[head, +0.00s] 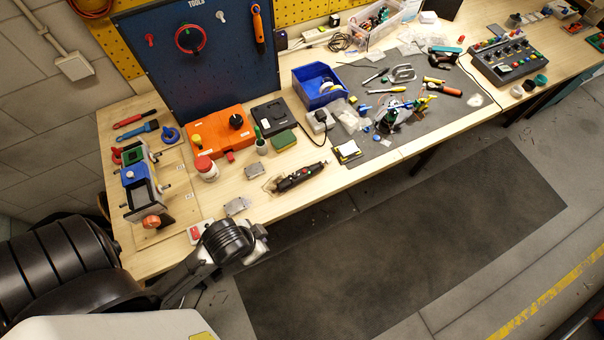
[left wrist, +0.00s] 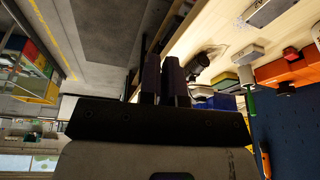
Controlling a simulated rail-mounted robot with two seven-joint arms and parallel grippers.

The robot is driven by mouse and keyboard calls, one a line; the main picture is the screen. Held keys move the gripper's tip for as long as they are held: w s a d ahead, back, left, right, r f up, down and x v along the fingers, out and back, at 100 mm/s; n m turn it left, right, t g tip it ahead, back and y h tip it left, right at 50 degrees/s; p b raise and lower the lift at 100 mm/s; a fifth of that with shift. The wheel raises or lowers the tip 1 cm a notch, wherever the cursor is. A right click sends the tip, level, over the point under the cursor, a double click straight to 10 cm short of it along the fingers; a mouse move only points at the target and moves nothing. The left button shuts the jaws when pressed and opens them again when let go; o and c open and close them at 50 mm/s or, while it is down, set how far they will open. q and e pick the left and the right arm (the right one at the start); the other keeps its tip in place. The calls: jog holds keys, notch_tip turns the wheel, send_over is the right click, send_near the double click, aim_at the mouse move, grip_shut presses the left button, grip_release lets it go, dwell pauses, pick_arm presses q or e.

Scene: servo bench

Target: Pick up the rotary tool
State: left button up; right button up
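The rotary tool (head: 302,177) is a dark, slim tool with red marks, lying near the bench's front edge in the head view. A dark shape in the left wrist view (left wrist: 206,60) looks like it, seen beyond the fingers. My left gripper (head: 263,240) is in front of the bench edge, below and left of the tool and apart from it. In the left wrist view its two dark fingers (left wrist: 162,66) are close together with nothing seen between them. My right gripper is not in view.
Grey metal pieces (head: 236,206) lie left of the tool. The floor mat (head: 400,240) before the bench is clear.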

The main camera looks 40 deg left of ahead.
pick_arm(q)
jog(key=o, duration=1.2)
